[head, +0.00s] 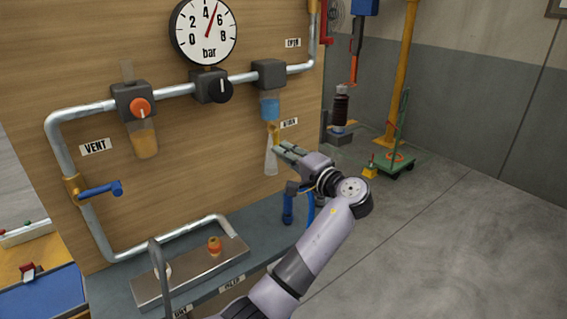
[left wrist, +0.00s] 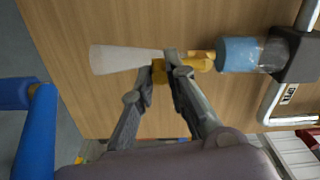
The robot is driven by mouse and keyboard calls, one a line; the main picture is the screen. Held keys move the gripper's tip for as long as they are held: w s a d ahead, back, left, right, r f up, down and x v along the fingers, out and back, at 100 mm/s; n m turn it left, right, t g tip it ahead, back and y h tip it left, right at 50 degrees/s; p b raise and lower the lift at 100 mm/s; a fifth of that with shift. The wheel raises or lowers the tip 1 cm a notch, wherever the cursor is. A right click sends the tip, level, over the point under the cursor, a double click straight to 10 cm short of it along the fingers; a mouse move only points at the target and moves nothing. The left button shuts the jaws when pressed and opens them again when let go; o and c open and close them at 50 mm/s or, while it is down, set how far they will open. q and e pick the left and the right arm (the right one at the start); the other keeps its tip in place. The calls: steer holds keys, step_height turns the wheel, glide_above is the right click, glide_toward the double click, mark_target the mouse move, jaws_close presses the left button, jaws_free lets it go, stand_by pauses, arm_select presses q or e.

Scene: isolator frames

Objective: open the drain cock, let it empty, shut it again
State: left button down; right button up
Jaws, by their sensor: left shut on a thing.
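The drain cock is a brass fitting (head: 273,130) under a clear bowl (head: 270,106) with blue liquid, on the wooden panel. In the left wrist view the brass cock (left wrist: 203,62) joins the bowl (left wrist: 240,54), mostly blue, with a paler part by the dark head. My left gripper (head: 279,147) is shut on the cock's brass lever; in the left wrist view its fingertips (left wrist: 166,66) partly hide it. A whitish, translucent cone (head: 271,163) widens downward from the outlet and looks like a spray of liquid. My right gripper is not in view.
A gauge (head: 205,30) reads between 4 and 6 bar. A bowl with orange liquid (head: 146,143) and a blue-handled valve (head: 100,189) are further left. A metal tray (head: 190,272) lies on the bench below. The floor at right is mostly clear.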

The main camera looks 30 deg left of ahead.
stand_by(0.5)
arm_select(q)
steer(key=c, duration=1.6)
jaws_free()
steer(key=shift+w+d, duration=0.1)
steer(key=shift+o, duration=0.2)
steer(key=v, duration=1.2)
